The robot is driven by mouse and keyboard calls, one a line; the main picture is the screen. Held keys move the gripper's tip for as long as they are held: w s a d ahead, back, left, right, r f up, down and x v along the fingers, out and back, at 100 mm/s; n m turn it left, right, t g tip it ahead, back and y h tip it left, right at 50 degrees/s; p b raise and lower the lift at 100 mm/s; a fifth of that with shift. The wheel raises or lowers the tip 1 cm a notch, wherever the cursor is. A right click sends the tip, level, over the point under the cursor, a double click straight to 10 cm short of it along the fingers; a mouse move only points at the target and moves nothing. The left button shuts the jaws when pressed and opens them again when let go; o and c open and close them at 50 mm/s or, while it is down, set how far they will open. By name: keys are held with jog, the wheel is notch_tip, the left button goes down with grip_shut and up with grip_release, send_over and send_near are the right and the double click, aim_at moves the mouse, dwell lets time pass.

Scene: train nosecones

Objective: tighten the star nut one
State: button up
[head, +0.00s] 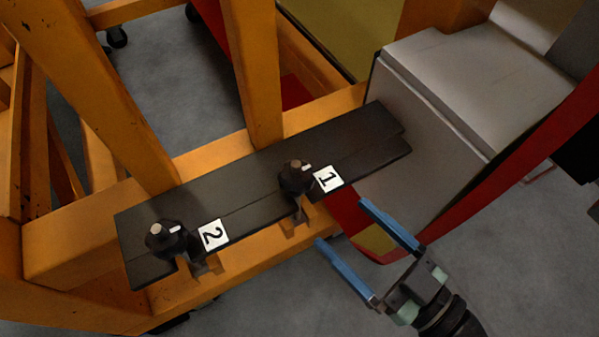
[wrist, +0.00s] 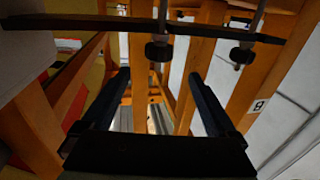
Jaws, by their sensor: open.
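Star nut one (head: 295,177) is a dark knob on the front edge of the dark plate (head: 255,195), beside the white label "1" (head: 328,179). A similar star nut two (head: 165,240) sits farther left by the label "2" (head: 213,235). My gripper (head: 340,221) is open and empty, to the lower right of star nut one and apart from it. In the wrist view the open fingers (wrist: 158,74) have a dark knob (wrist: 158,50) roughly centred beyond them, which appears to be star nut one. A second knob (wrist: 242,56) hangs to its right.
The plate lies on an orange frame (head: 90,235) with orange posts (head: 255,75) rising behind it. A grey-white train body part (head: 420,130) with a red edge stands right of the plate, close to my gripper. Grey floor (head: 500,260) is open at lower right.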

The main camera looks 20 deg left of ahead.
aim_at(308, 189)
jog(key=p+x, duration=0.2)
jog(key=x, duration=0.9)
jog(key=shift+w+a+p, duration=0.25)
jog(key=shift+w+p, duration=0.05)
jog(key=c, duration=1.4)
